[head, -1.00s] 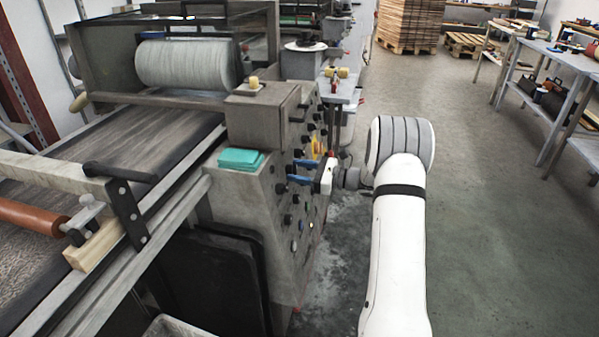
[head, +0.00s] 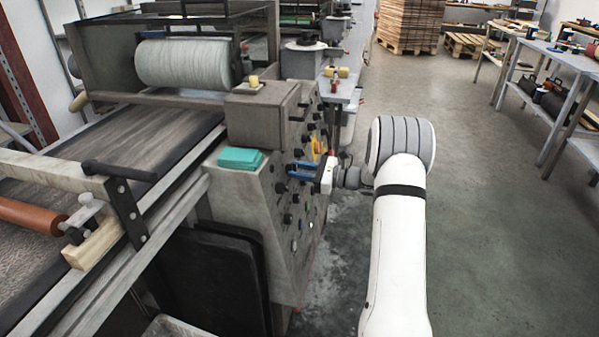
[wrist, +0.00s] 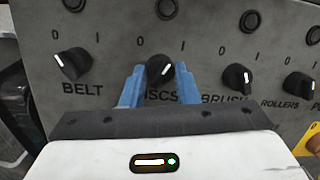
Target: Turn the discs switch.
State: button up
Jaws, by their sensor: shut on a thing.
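The discs switch (wrist: 160,68) is a round black knob with a white pointer line, on a grey panel. In the wrist view its pointer tilts up and to the right, toward the 1 mark. My gripper (wrist: 158,80) has blue fingers on either side of the knob and is shut on it. The label under the knob reads "ISCS", its first letter hidden by a finger. In the head view my gripper (head: 292,171) reaches the panel from the right; the knob itself is hard to make out there.
Neighbouring knobs are BELT (wrist: 73,63) to the left, and BRUSH (wrist: 236,77) and ROLLERS (wrist: 299,86) to the right. Black round fittings sit above them. A teal block (head: 240,158) lies on the machine's ledge. The floor (head: 480,220) right of my arm is clear.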

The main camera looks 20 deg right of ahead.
jog(key=shift+w+d+n+g+y+b, duration=0.1)
jog(key=shift+n+g+b, duration=0.35)
jog(key=shift+n+b, duration=1.4)
jog(key=shift+w+a+n+g+y+b, duration=0.1)
jog(key=shift+n+g+b, duration=0.4)
jog(key=shift+n+b, duration=1.35)
jog(key=shift+d+n+g+y+b, duration=0.1)
jog(key=shift+n+g+b, duration=0.55)
jog(key=shift+n, duration=2.15)
jog(key=o, duration=1)
jog(key=shift+c, duration=0.2)
